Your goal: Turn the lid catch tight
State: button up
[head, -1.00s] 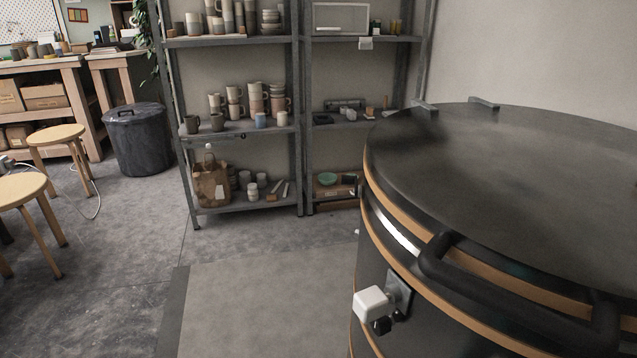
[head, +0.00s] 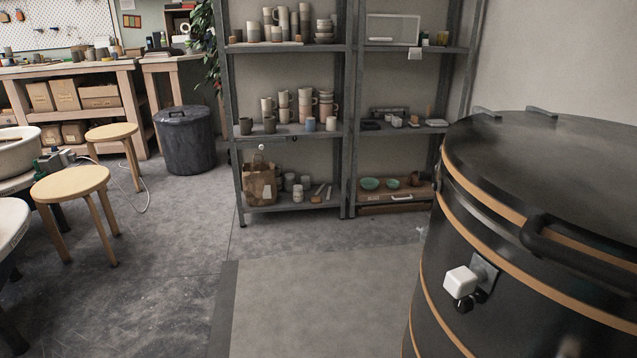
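A large round black drum-shaped kiln (head: 450,270) with orange bands stands at the right. Its dark lid (head: 560,150) lies on top, with a black bar handle (head: 575,242) at the front. On the kiln's side below the lid is a small grey plate with a white block-shaped knob (head: 460,281) and a black piece (head: 466,303) under it, which looks like the lid catch. How tight it is cannot be told. My gripper is not in the head view.
A metal shelf rack (head: 346,130) with cups and bowls stands behind. Stools (head: 75,184), a black bin (head: 185,140) and a workbench (head: 68,68) are at the left. The floor (head: 320,300) left of the kiln is clear.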

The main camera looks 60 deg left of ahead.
aim_at(423, 177)
jog(key=u, duration=1.7)
jog(key=i, duration=0.5)
jog(key=k, duration=0.5)
jog(key=u, duration=2.1)
jog(key=i, duration=1)
jog(key=z, duration=2.25)
